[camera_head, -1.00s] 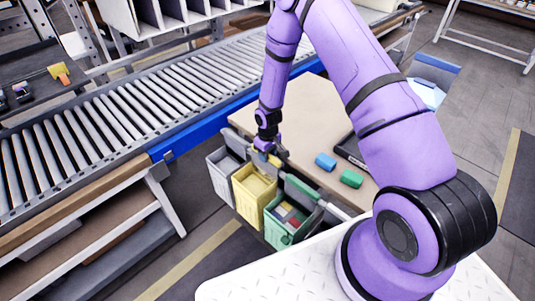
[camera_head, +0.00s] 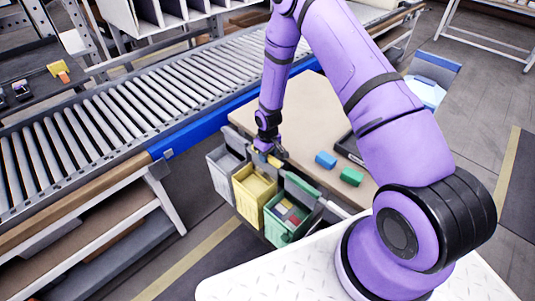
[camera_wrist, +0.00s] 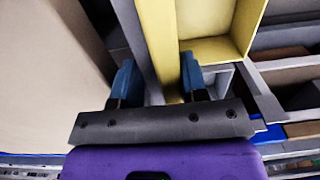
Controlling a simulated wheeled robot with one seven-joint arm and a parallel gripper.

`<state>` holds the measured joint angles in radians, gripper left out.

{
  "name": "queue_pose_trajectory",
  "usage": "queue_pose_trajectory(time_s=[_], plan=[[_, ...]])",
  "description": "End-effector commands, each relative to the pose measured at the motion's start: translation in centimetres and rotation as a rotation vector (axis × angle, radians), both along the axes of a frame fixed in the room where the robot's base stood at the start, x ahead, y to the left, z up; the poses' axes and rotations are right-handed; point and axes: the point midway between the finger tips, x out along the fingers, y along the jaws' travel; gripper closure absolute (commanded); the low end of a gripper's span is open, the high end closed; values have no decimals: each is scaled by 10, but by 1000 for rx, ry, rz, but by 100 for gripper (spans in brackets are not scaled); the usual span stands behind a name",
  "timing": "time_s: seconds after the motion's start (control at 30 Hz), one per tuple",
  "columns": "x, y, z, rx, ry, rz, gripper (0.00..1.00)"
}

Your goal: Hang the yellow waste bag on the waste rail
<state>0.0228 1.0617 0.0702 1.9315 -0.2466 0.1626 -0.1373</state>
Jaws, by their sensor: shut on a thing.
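The yellow waste bag (camera_head: 254,190) is an open-topped, box-like container at the table's near left edge, between a grey one and a green one. My gripper (camera_head: 270,154) is at its upper back edge. In the wrist view my gripper (camera_wrist: 157,76) is shut on the yellow waste bag (camera_wrist: 215,50), with the bag's wall between the blue fingertips. The waste rail (camera_head: 337,209) is a grey bar along the table edge. Whether the yellow bag rests on the rail is hidden by my gripper.
The grey container (camera_head: 224,174) is close on the left. The green container (camera_head: 285,222), holding several coloured blocks, is close on the right. A blue block (camera_head: 326,159) and a green block (camera_head: 351,177) lie on the table (camera_head: 300,115). The roller conveyor (camera_head: 140,115) runs behind.

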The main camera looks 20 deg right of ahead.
Motion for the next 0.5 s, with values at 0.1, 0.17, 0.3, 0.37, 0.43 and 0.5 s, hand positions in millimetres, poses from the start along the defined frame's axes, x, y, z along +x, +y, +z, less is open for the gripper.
queue_pose_trajectory(time_s=[0.1, 0.17, 0.3, 0.37, 0.43, 0.5], plan=[[0, 0, -2, 0, 0, 0, 84], [0, 0, -3, 0, 0, 0, 84], [0, 0, -5, 0, -1, 0, 84], [0, 0, -6, 0, -1, 0, 84], [0, 0, -8, 0, -1, 0, 84], [0, 0, -9, 0, -1, 0, 84]])
